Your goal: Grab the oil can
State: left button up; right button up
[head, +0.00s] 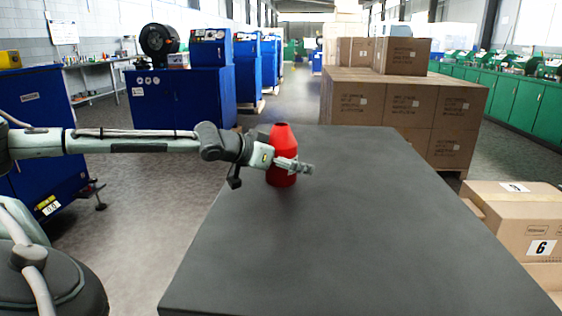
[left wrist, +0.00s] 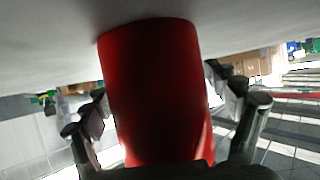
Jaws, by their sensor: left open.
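The oil can (head: 283,137) is red with a rounded body and a narrowing top. It stands upright on the dark grey table (head: 330,240), near the table's far left part. My left gripper (head: 300,167) is in front of the can in the head view and hides part of its lower body. In the left wrist view the red can (left wrist: 152,85) fills the middle. The open fingers of my left gripper (left wrist: 160,105) show on either side of it, with the can between them. My right gripper is not in view.
The rest of the tabletop is clear. Stacked cardboard boxes (head: 400,105) stand beyond the table's far edge, and more boxes (head: 520,220) stand at the right. Blue machine cabinets (head: 180,98) are at the back left. Green cabinets (head: 510,98) line the right wall.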

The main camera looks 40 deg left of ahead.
pick_arm(q)
jog(key=shift+w, duration=0.1)
jog(key=shift+c, duration=0.5)
jog(key=c, duration=1.5)
